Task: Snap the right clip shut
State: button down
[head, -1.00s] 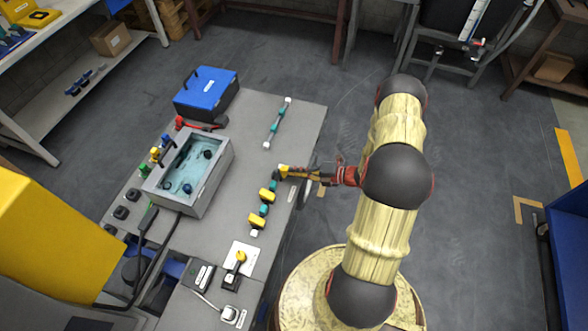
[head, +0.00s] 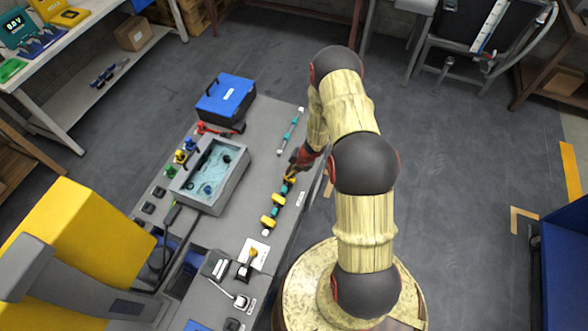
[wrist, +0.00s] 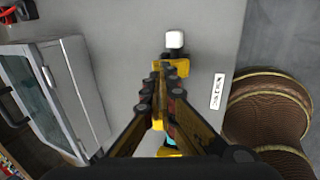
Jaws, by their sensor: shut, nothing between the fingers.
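A row of yellow clips sits along a teal and white rod on the grey bench. In the head view the near clip (head: 267,221), the middle clip (head: 278,199) and the far clip (head: 290,179) show; the far one is furthest right and partly covered by my gripper (head: 293,170). In the wrist view my gripper (wrist: 159,70) is shut and empty, its tips over or against the far clip (wrist: 180,68). I cannot tell contact. The rod's white end (wrist: 174,40) lies just beyond. Whether the far clip is open or closed is hidden.
A grey water basin (head: 232,183) stands left of the row; it also shows in the wrist view (wrist: 85,85). A blue box (head: 226,101) and a separate teal rod (head: 290,125) lie farther back. A white label (wrist: 218,92) lies right of the row.

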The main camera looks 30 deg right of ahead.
jog(key=shift+w+a, duration=0.15)
jog(key=shift+a, duration=0.05)
jog(key=shift+w+a+f+p, duration=0.3)
jog(key=shift+w+p, duration=0.1)
jog(key=shift+p, duration=0.1)
jog(key=shift+r, duration=0.15)
jog(key=shift+r+p, duration=0.7)
